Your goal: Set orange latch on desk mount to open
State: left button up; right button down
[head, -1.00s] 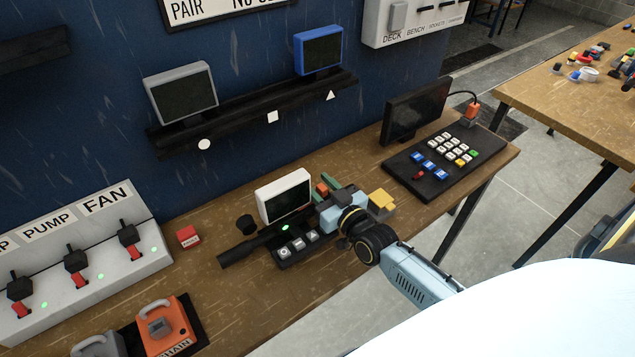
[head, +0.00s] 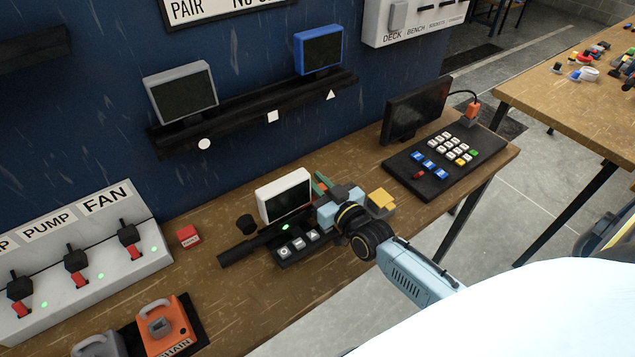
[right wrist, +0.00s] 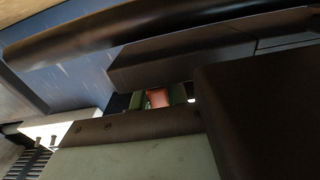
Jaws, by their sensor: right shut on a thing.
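The desk mount is a white-framed screen (head: 285,197) on a black base with several buttons (head: 298,243) and a lit green light. My right gripper (head: 324,206) is at the right side of this screen, low over the bench. It is shut, and it hides most of the orange latch in the head view. In the right wrist view the orange latch (right wrist: 158,97) shows as a small orange-red block between the dark fingers, beside green parts. The latch's exact position is hard to tell. My left gripper is not in view.
A yellow-topped block (head: 381,201) stands just right of my gripper. A black keypad panel (head: 440,162) with a dark monitor (head: 416,111) is further right.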

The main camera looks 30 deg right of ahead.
jog(key=shift+d, duration=0.8)
jog(key=c, duration=1.4)
grip_release()
jog(key=shift+d, duration=0.1)
jog(key=shift+o, duration=0.2)
jog(key=shift+s, duration=0.1)
jog(key=shift+s+f, duration=0.1)
jog(key=shift+s, duration=0.3)
jog(key=s, duration=1.2)
jog(key=shift+s+d, duration=0.15)
jog(key=shift+d, duration=0.3)
jog(key=shift+s, duration=0.1)
